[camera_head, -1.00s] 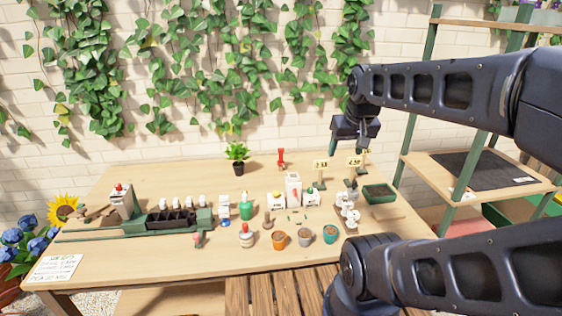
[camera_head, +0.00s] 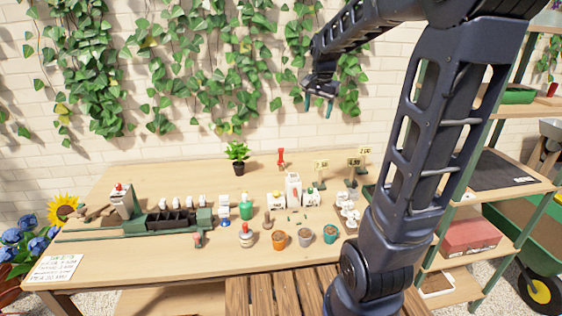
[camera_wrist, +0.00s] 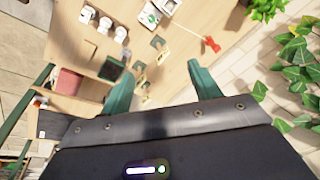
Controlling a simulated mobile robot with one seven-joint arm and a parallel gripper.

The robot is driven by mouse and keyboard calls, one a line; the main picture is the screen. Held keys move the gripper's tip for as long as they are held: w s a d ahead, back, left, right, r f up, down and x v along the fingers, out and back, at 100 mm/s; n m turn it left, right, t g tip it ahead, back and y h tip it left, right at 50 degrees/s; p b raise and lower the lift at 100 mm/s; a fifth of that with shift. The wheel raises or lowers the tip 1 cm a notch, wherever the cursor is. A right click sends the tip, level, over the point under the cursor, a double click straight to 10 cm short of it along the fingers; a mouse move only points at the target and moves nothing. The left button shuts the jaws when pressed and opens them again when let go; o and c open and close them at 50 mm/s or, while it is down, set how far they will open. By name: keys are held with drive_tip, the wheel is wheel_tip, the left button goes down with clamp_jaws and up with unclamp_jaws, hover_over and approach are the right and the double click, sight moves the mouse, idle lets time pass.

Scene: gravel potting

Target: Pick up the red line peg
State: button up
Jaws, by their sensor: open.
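The red line peg (camera_head: 281,158) stands upright near the back edge of the wooden table, right of a small potted plant. It also shows in the wrist view (camera_wrist: 212,45), above and to the right of the fingers. My gripper (camera_head: 318,104) is open and empty, high above the back of the table against the wall, up and to the right of the peg. Its two green fingers also show spread apart in the wrist view (camera_wrist: 160,70), with nothing between them.
The potted plant (camera_head: 237,155) stands left of the peg. Small price signs (camera_head: 321,166) stand to its right. White containers (camera_head: 293,188) and several small pots (camera_head: 279,239) fill the table's middle and front. The ivy-covered brick wall rises close behind.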

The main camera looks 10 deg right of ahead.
drive_tip(key=w+a+f+m, duration=0.2)
drive_tip(key=w+f+m, duration=0.1)
drive_tip(key=w, duration=0.7)
drive_tip(key=m+g+h, duration=0.2)
drive_tip(key=m+g, duration=0.1)
drive_tip(key=m, duration=0.6)
hover_over(280, 149)
drive_tip(key=f, duration=2.4)
drive_tip(key=shift+a, duration=0.2)
drive_tip(key=shift+w+f, duration=0.1)
drive_tip(key=shift+f, duration=0.3)
drive_tip(key=f, duration=0.4)
drive_tip(key=shift+d+f, duration=0.15)
drive_tip(key=shift+d, duration=0.15)
drive_tip(key=shift+s+d+f, duration=0.1)
drive_tip(key=shift+f, duration=1.35)
drive_tip(key=shift+s+d+f, duration=0.1)
drive_tip(key=shift+f, duration=1.35)
drive_tip(key=c, duration=1)
drive_tip(key=shift+c, duration=0.5)
drive_tip(key=shift+r, duration=0.15)
